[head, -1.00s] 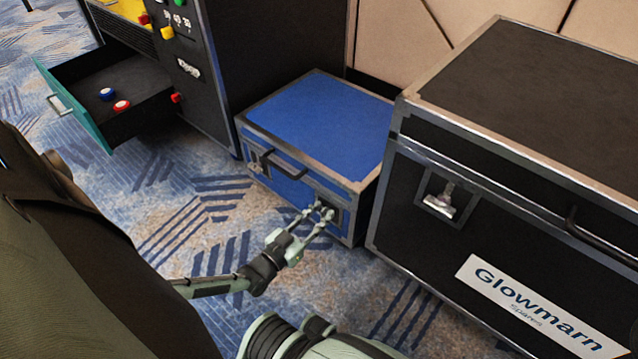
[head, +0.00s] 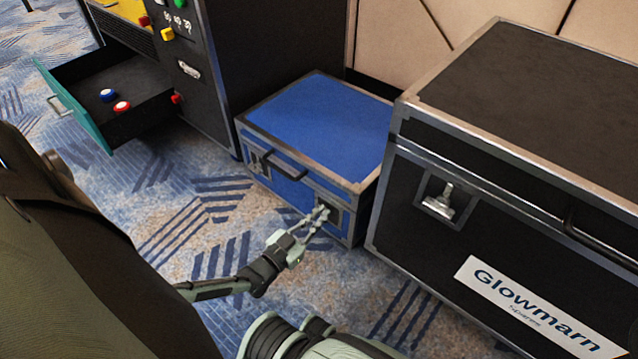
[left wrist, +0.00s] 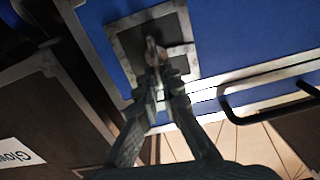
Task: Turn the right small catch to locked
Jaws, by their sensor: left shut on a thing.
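The blue case (head: 318,125) stands low on the carpet. Its right small catch sits in a grey recessed plate on the front, mostly hidden by my fingers in the head view. In the left wrist view the catch (left wrist: 151,46) shows at the fingertips, in front of its plate (left wrist: 184,26). My left gripper (head: 321,213) reaches it from the front; it also shows in the left wrist view (left wrist: 158,72). Its fingers are shut on the catch. The blue case's left small catch (head: 256,162) is clear of the gripper. My right gripper is not in view.
A black handle (head: 284,165) sticks out between the two small catches. A larger black case (head: 540,90) with its own catch (head: 438,204) stands close on the right. An open drawer (head: 118,92) juts out at the left.

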